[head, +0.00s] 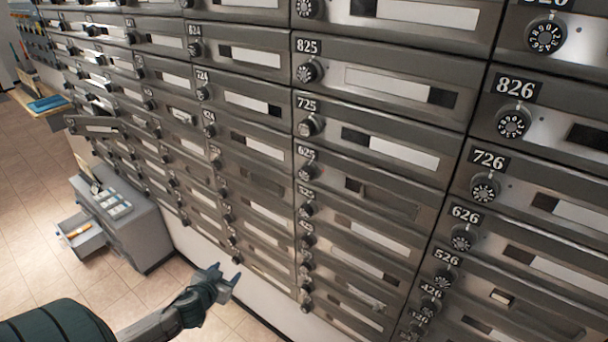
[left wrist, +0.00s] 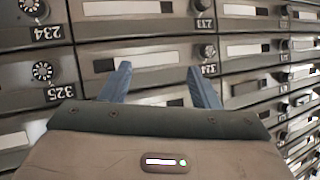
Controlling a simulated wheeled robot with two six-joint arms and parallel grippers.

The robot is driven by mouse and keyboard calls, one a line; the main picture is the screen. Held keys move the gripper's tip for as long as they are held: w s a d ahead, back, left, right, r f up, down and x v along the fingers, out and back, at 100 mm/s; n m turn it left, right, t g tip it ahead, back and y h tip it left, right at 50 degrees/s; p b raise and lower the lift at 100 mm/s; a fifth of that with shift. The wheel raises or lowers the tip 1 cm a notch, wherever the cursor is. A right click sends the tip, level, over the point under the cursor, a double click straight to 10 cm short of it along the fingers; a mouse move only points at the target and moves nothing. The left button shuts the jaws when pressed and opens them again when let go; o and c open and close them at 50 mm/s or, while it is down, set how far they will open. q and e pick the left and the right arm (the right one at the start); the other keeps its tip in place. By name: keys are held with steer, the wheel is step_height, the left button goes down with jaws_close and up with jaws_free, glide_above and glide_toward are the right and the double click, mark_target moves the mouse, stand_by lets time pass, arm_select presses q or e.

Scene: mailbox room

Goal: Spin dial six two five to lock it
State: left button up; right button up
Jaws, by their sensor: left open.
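The dial of box 625 (head: 307,174) is a small round dark knob under the 625 plate (head: 307,152), in the middle column of the mailbox wall in the head view. Its digits are too small to read. The 625 door (head: 385,198) looks flush with its neighbours. My left gripper (head: 227,274) is below and left of this dial, low in front of the wall and apart from it. Its two fingers are spread and empty, also in the left wrist view (left wrist: 160,84). My right gripper is out of view.
Box 725 (head: 380,140) is above and box 626 (head: 520,240) is to the right. A door (head: 92,125) sticks out at the far left. A grey cabinet (head: 150,225) with an open drawer (head: 80,240) stands at left on the tiled floor.

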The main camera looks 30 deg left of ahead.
arm_select(q)
steer(key=w+d+r+t+h+p, duration=0.1)
steer(key=w+d+r+t, duration=0.15)
steer(key=r, duration=0.65)
steer(key=w+d+r+t+h+p, duration=0.1)
steer(key=d+r, duration=0.3)
steer(key=r, duration=0.5)
steer(key=m+t+h+p, duration=0.1)
steer(key=t+h, duration=0.1)
steer(key=h, duration=0.1)
glide_toward(304, 177)
steer(key=shift+h, duration=0.3)
steer(key=w+p, duration=0.2)
steer(key=w, duration=0.4)
steer(key=shift+w+p, duration=0.2)
steer(key=shift+p, duration=0.2)
steer(key=shift+w+d+f, duration=0.1)
steer(key=shift+w+d, duration=0.1)
steer(key=shift+w, duration=0.6)
steer(key=shift+c, duration=0.3)
steer(key=c, duration=0.9)
steer(key=shift+m, duration=0.3)
steer(key=shift+c, duration=0.2)
